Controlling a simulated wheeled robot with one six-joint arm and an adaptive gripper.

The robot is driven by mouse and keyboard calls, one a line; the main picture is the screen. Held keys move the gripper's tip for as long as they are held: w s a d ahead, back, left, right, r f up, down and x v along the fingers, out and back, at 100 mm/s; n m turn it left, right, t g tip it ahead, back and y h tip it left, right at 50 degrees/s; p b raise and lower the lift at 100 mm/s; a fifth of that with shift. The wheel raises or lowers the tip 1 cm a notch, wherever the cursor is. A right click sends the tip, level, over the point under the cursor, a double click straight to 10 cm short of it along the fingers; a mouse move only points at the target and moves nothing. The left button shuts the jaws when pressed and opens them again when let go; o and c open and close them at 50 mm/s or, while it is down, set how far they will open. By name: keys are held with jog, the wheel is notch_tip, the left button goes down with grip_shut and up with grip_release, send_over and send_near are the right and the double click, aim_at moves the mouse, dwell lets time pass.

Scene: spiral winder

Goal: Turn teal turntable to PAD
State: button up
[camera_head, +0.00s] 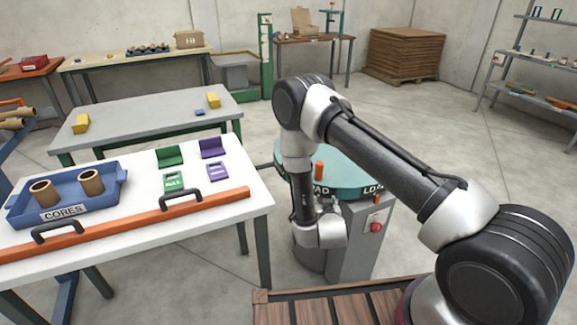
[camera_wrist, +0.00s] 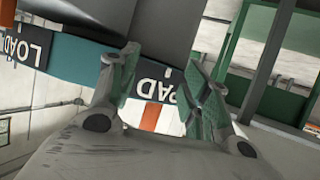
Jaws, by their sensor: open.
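The teal turntable (camera_head: 347,178) sits on a grey pedestal beyond my bent arm. Its rim bears black PAD (camera_head: 321,190) and LOAD (camera_head: 373,190) labels, with PAD partly covered by my arm. An orange upright peg (camera_head: 319,169) stands on top. In the wrist view the picture is upside down: the teal rim (camera_wrist: 85,62) crosses with LOAD (camera_wrist: 27,50) at left and PAD (camera_wrist: 155,82) between my fingers. The orange peg (camera_wrist: 150,117) shows between the fingers too. My gripper (camera_wrist: 162,62) is open; I cannot tell whether it touches the peg. The head view hides its fingers.
A red button (camera_head: 376,227) is on the pedestal's front box. A white table (camera_head: 226,213) at left holds a blue CORES tray (camera_head: 105,207) and an orange bar (camera_head: 130,222) with black handles. A brown slatted surface (camera_head: 335,307) is in front.

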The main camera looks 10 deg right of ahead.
aim_at(320, 168)
notch_tip(320, 168, up, 10)
jog(key=w+a+t, duration=0.2)
jog(key=w+t, duration=0.1)
jog(key=t, duration=0.2)
jog(key=w, duration=0.2)
jog(key=w+d, duration=0.1)
jog(key=w, duration=0.4)
jog(key=shift+w+d+f, duration=0.15)
jog(key=shift+d, duration=0.1)
grip_shut()
